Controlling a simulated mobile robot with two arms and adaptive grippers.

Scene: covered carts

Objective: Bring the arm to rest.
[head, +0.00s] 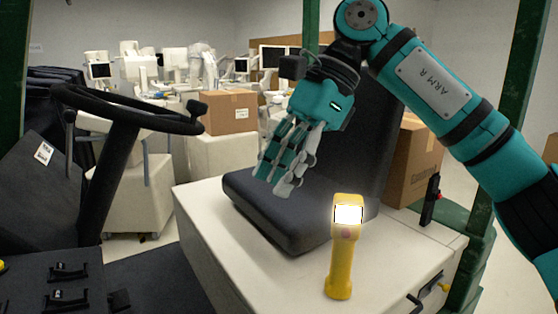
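My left gripper is not in view.
A yellow flashlight (342,255), lit, stands upright on the white cart body (285,280). Behind it is the black seat (275,210). A steering wheel (130,110) is at left. Green posts (524,70) frame the cart. Cardboard boxes (230,112) and white equipment stand behind.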

